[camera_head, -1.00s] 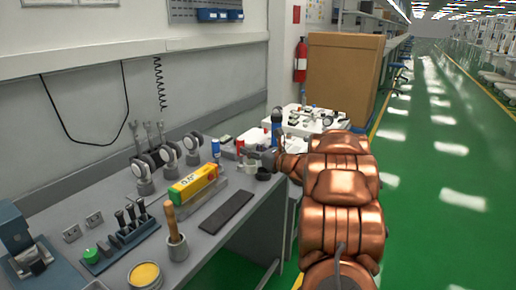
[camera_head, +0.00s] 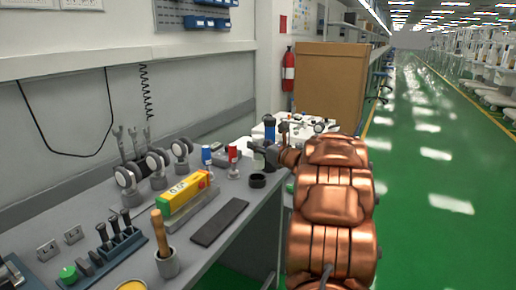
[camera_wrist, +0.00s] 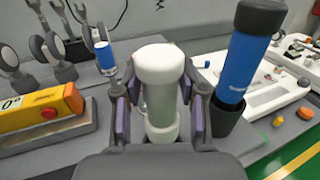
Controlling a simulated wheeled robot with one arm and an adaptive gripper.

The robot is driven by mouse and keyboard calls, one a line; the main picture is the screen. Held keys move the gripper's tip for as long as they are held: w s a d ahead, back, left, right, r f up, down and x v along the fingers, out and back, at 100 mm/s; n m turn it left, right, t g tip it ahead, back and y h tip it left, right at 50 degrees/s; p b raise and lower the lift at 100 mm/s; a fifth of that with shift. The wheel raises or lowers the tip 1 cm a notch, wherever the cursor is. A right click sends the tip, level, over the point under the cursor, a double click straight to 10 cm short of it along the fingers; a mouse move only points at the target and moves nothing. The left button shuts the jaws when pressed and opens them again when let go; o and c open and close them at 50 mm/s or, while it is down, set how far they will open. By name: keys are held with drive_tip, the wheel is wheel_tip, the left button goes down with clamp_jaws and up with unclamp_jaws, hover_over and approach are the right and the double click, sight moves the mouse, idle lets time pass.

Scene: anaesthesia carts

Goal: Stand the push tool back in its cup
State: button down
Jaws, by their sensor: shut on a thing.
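My gripper (camera_wrist: 160,100) is shut on a pale cylinder with a rounded white top (camera_wrist: 160,60), held upright between the fingers. This may be the push tool; I cannot tell for certain. In the head view my gripper (camera_head: 264,153) is over the bench's right end, and the held piece is hardly visible. A small dark cup (camera_head: 257,181) stands on the bench just in front of the gripper and looks empty. A blue cylinder (camera_wrist: 240,55) stands in a black holder right of my gripper; it also shows in the head view (camera_head: 270,128).
A red-topped piece (camera_head: 233,155) and a small blue-and-white cylinder (camera_wrist: 105,57) stand nearby. A yellow box-shaped level (camera_head: 184,190) lies left, beside a dark flat bar (camera_head: 219,221). A wooden-handled tool (camera_head: 160,232) stands in a grey cup. A white tray (camera_wrist: 285,85) lies farther right.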

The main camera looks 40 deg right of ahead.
sight(262, 164)
drive_tip(key=shift+w+a+f+b, duration=0.1)
drive_tip(key=shift+f+b, duration=2.95)
drive_tip(key=shift+b, duration=1.2)
drive_tip(key=shift+f+b, duration=0.3)
drive_tip(key=shift+b, duration=0.4)
drive_tip(key=c, duration=0.6)
unclamp_jaws()
drive_tip(key=shift+o, duration=0.3)
drive_tip(key=o, duration=0.5)
drive_tip(key=shift+o, duration=0.2)
drive_tip(key=s, duration=1.2)
drive_tip(key=shift+a, duration=0.35)
